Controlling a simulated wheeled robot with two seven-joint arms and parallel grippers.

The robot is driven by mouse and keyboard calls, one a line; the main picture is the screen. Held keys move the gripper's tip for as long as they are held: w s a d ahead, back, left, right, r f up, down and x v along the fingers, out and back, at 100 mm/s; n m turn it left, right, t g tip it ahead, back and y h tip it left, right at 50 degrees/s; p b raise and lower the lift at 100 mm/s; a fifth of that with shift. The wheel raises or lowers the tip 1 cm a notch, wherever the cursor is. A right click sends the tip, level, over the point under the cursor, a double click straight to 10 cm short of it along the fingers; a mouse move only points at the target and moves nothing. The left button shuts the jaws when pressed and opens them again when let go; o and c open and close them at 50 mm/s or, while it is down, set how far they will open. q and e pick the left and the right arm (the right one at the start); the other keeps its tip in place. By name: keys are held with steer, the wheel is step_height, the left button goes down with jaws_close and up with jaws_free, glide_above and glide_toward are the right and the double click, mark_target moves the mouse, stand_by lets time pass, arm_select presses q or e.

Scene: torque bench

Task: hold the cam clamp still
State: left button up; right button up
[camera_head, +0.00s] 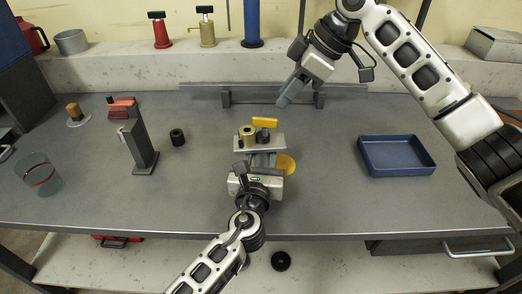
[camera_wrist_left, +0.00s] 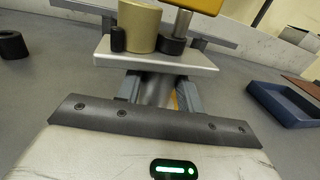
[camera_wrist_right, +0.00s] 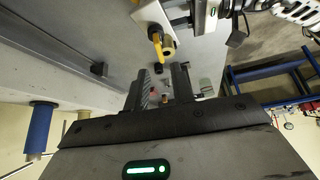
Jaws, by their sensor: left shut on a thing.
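The cam clamp has a pale plate (camera_head: 272,143) bearing a brass cylinder (camera_head: 247,138), a small dark cam (camera_head: 263,136) and a yellow lever (camera_head: 265,122). In the left wrist view, the brass cylinder (camera_wrist_left: 138,26) and plate (camera_wrist_left: 158,60) stand just beyond my fingers. My left gripper (camera_head: 259,162) is shut on the clamp's grey stem (camera_wrist_left: 158,88), below the plate. My right gripper (camera_head: 284,100) hangs above and behind the clamp, apart from it. Its fingers (camera_wrist_right: 162,85) are spread and empty in the right wrist view, where the yellow lever (camera_wrist_right: 157,47) also shows.
A yellow disc (camera_head: 286,165) lies beside the clamp. A blue tray (camera_head: 397,172) stands at right. A grey post (camera_head: 140,145), black ring (camera_head: 178,137) and glass (camera_head: 40,175) are at left. A long rail (camera_head: 210,91) runs behind. The bench between clamp and tray is clear.

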mark_target(267, 118)
steer(key=shift+x, duration=3.4)
steer(key=shift+d, duration=0.1)
steer(key=shift+c, duration=0.4)
jaws_close()
